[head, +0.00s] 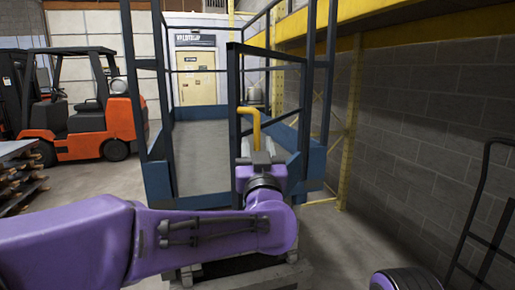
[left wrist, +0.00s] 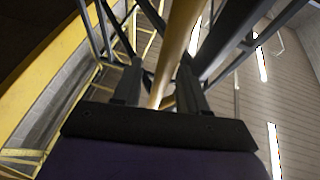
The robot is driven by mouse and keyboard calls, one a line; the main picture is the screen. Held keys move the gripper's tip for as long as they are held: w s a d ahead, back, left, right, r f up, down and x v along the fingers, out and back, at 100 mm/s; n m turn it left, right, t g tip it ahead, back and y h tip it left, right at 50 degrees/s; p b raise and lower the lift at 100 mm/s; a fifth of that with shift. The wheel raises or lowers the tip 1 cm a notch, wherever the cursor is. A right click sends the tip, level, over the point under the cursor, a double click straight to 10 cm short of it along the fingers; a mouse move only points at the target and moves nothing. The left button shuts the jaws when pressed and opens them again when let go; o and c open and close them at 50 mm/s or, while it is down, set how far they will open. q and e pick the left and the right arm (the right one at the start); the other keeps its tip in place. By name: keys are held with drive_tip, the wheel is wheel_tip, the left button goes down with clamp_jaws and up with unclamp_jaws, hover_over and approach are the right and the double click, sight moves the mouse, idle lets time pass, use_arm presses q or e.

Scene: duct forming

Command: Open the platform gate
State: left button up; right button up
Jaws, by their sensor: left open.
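The platform gate (head: 233,95) is a dark metal frame at the near side of a blue caged platform (head: 190,190), in the middle of the head view. It appears to stand closed, though part of it is hidden behind my arm. A yellow handle (head: 257,125) is bent at the top and shows on the gate. My left gripper (head: 253,146) is at the lower part of the handle. In the left wrist view, the handle (left wrist: 182,40) runs between the two spread dark fingers of my left gripper (left wrist: 158,85). I cannot tell whether either finger touches it. My right gripper is out of view.
An orange forklift (head: 88,125) stands to the left, near stacked pallets (head: 20,175). A grey block wall (head: 420,150) and yellow racking (head: 351,120) bound the right side. A dark hand-truck frame (head: 485,200) stands at the right edge. Some floor is clear right of the platform.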

use_arm(q)
drive_tip(key=b+v, duration=0.4)
drive_tip(key=v, duration=0.6)
drive_tip(key=shift+s+b, duration=0.25)
drive_tip(key=shift+b, duration=0.05)
